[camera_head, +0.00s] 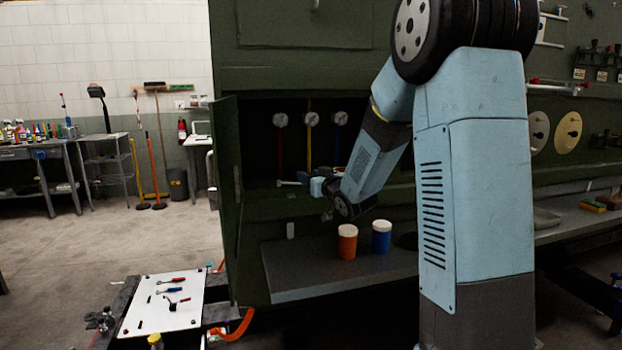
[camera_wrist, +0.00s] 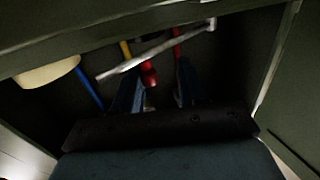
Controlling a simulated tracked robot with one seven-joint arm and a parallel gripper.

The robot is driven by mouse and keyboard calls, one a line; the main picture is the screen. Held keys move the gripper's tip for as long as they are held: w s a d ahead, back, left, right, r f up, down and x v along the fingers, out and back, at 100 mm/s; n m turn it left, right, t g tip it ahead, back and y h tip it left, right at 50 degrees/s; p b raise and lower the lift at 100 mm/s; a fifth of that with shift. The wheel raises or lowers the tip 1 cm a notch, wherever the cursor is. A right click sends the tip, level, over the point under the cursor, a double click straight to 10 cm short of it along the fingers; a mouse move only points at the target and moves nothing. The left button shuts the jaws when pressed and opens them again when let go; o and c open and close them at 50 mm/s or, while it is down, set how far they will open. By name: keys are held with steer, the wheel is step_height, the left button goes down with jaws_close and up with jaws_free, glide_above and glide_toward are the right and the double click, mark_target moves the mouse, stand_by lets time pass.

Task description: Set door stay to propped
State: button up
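The dark green door (camera_head: 229,190) stands open at the left of the compartment in the head view. A thin silver bar (camera_wrist: 184,42), which looks like the door stay, runs slantwise past the fingertips in the wrist view. A small pale rod end (camera_head: 289,183) shows left of my gripper in the head view. My gripper (camera_head: 309,184) is at the compartment mouth; in the wrist view its two fingers (camera_wrist: 157,84) stand apart. A red knob (camera_wrist: 149,74) shows between them. I cannot tell whether the fingers touch the bar or how the stay is seated.
An orange cup (camera_head: 347,243) and a blue cup (camera_head: 381,237) stand on the grey shelf (camera_head: 310,275) below. A white tool board (camera_head: 164,302) lies at lower left. The floor at left is open.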

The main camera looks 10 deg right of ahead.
steer(key=d+v, duration=0.1)
steer(key=v, duration=1.4)
steer(key=shift+d, duration=0.5)
stand_by(1.0)
steer(key=shift+s+r, duration=0.1)
steer(key=shift+s, duration=0.1)
